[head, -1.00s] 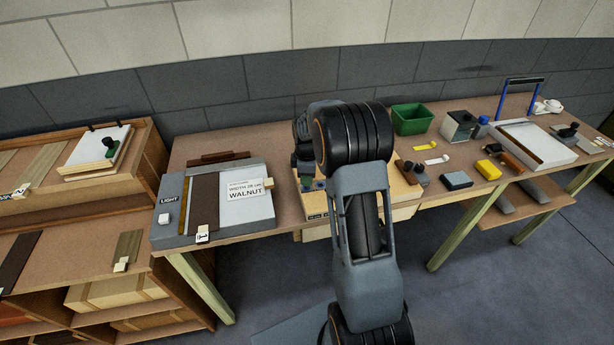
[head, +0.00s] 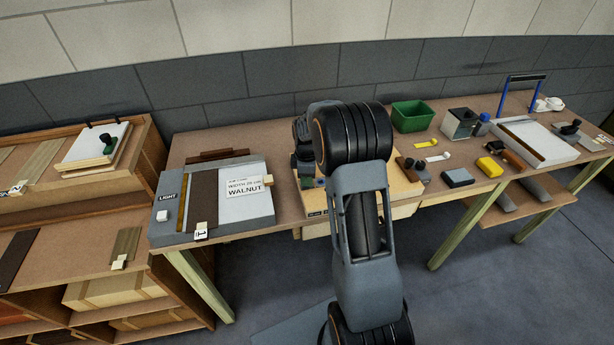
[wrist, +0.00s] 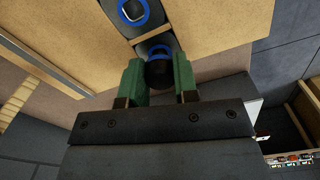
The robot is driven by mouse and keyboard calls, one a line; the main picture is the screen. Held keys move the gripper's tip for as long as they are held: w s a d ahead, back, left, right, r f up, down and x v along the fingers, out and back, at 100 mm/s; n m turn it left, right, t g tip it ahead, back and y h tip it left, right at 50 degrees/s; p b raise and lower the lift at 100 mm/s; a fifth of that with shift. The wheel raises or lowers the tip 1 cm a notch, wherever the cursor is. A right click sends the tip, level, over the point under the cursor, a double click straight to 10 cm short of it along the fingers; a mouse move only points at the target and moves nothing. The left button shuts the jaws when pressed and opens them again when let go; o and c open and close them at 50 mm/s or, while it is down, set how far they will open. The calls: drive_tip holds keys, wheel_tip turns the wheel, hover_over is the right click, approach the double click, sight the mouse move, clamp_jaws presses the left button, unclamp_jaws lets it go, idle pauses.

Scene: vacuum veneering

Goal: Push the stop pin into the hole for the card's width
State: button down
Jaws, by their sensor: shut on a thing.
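My gripper (wrist: 160,84) has green fingers and is shut on a dark piece with a blue ring (wrist: 158,55), which seems to be the stop pin. Its lower end is hidden, so I cannot tell how deep it sits. A similar dark part with a blue ring (wrist: 132,10) lies just beyond it over the pale wooden board (wrist: 205,25). In the head view my arm covers most of this board (head: 400,185) and the pin. The white card (head: 244,187) reads WALNUT, with a width line too small to read surely.
The card lies on a grey light box (head: 165,228) with a dark veneer strip, left of the board. A green bin (head: 412,116), a grey block (head: 457,178) and a yellow piece (head: 489,167) stand to the right. The bench's front edge is close to my arm.

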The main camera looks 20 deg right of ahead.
drive_tip(key=shift+f+b, duration=0.35)
drive_tip(key=shift+f, duration=0.25)
drive_tip(key=c, duration=0.8)
unclamp_jaws()
wheel_tip(320, 180, up, 14)
drive_tip(key=shift+f+b, duration=0.1)
drive_tip(key=shift+b, duration=0.5)
